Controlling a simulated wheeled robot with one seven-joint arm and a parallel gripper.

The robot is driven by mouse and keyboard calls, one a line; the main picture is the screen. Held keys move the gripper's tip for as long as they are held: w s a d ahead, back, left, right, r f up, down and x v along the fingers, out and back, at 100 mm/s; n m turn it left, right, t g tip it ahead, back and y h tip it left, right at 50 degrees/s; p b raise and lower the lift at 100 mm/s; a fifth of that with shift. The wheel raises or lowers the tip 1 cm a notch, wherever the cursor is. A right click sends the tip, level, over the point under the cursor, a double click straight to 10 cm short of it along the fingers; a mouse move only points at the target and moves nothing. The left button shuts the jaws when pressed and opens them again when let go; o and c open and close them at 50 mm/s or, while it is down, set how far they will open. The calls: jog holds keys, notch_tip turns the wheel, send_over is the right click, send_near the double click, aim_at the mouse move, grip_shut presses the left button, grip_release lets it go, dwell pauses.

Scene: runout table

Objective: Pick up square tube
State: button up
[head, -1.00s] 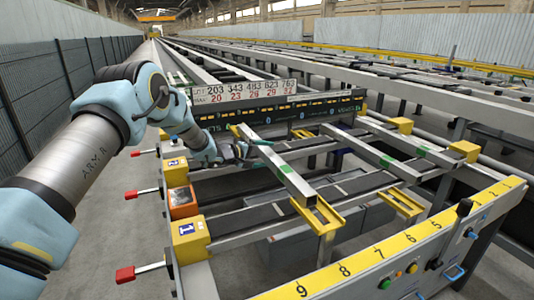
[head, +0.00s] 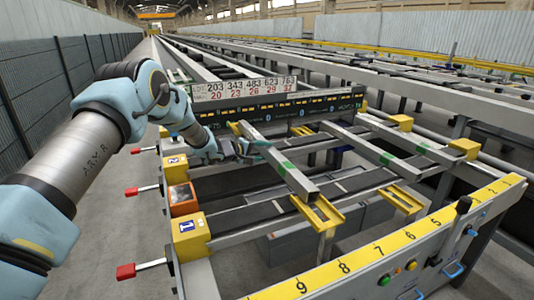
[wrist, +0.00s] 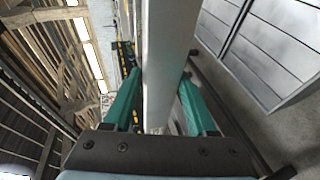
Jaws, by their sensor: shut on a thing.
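The square tube (head: 280,160) is a long grey metal bar with a green mark on it. Its near end is over a yellow bracket (head: 325,213), and I cannot tell whether it is clear of it. My gripper (head: 243,149) is at the tube's far part in the head view. In the wrist view, the teal fingers of my gripper (wrist: 160,74) stand on both sides of the tube (wrist: 167,50), shut on it.
Other bars (head: 380,160) with green marks lie to the right across the runout table's beams. A yellow numbered rail (head: 390,237) runs along the front. A sign with figures (head: 245,88) stands behind the tube. Red-handled levers (head: 126,271) stick out at the left.

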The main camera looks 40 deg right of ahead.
jog(key=shift+c, duration=0.7)
jog(key=shift+f, duration=0.15)
grip_shut()
